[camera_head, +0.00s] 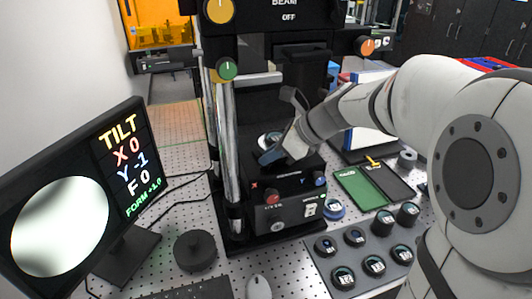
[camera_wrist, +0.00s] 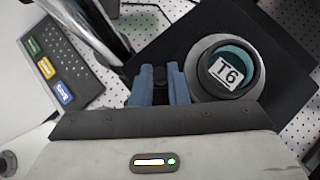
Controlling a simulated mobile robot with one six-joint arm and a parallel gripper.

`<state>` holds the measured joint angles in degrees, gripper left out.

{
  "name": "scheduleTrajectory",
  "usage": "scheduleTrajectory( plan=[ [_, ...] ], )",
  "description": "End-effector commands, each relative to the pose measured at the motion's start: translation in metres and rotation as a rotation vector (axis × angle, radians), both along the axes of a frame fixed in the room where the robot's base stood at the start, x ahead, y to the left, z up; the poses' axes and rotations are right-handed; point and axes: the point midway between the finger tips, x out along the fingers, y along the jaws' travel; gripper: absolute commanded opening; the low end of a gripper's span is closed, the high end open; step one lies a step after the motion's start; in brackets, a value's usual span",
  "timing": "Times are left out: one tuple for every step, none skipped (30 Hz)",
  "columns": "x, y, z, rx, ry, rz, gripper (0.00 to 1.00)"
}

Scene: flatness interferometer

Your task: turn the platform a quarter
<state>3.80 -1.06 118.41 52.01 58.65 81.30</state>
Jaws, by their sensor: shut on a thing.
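The platform (camera_wrist: 272,82) shows as a dark flat surface under a round grey mount (camera_wrist: 201,72) in the wrist view. The mount holds a teal-edged optic labelled T6 (camera_wrist: 229,72). My gripper (camera_wrist: 160,80) has blue fingers shut on a small dark peg (camera_wrist: 160,73), left of the mount. Whether the peg joins the platform is hard to tell. In the head view my gripper (camera_head: 268,156) is low inside the instrument, in front of the pale ring of the mount (camera_head: 266,138); it and my arm hide much of the platform.
A bright metal column (camera_head: 228,150) stands close left of my gripper. The instrument's front panel (camera_head: 290,205) has red and blue knobs. The monitor (camera_head: 80,200) reads tilt X 0, Y -1, F 0 beside a plain pale disc. A rack of labelled optics (camera_head: 365,250) stands front right.

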Motion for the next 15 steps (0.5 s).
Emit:
scheduleTrajectory(
  plan=[
    [-0.0012,0.0003,-0.0013,-0.001,0.004,0.002,0.00],
    [-0.0012,0.0004,-0.0013,-0.001,0.004,0.002,0.00],
    [-0.0013,0.0007,-0.0014,-0.001,0.004,0.004,0.16],
    [-0.0013,0.0008,-0.0014,-0.001,0.004,0.004,0.18],
    [-0.0012,0.0010,-0.0013,-0.002,0.004,0.004,0.20],
    [-0.0012,0.0012,-0.0012,-0.002,0.003,0.004,0.23],
    [-0.0011,0.0012,-0.0011,-0.001,0.003,0.004,0.23],
    [-0.0010,0.0012,-0.0011,-0.001,0.002,0.004,0.23],
    [-0.0010,0.0014,-0.0011,-0.001,0.002,0.004,0.23],
    [-0.0009,0.0014,-0.0010,-0.001,0.002,0.004,0.23],
    [-0.0009,0.0015,-0.0009,-0.001,0.002,0.004,0.23],
    [-0.0009,0.0013,-0.0006,-0.002,0.001,0.004,0.23],
    [-0.0009,0.0008,-0.0001,-0.002,0.001,0.004,0.23],
    [-0.0010,-0.0002,0.0009,-0.002,0.001,0.003,0.23],
    [-0.0016,-0.0022,0.0029,-0.001,-0.001,0.001,0.23]
  ],
)
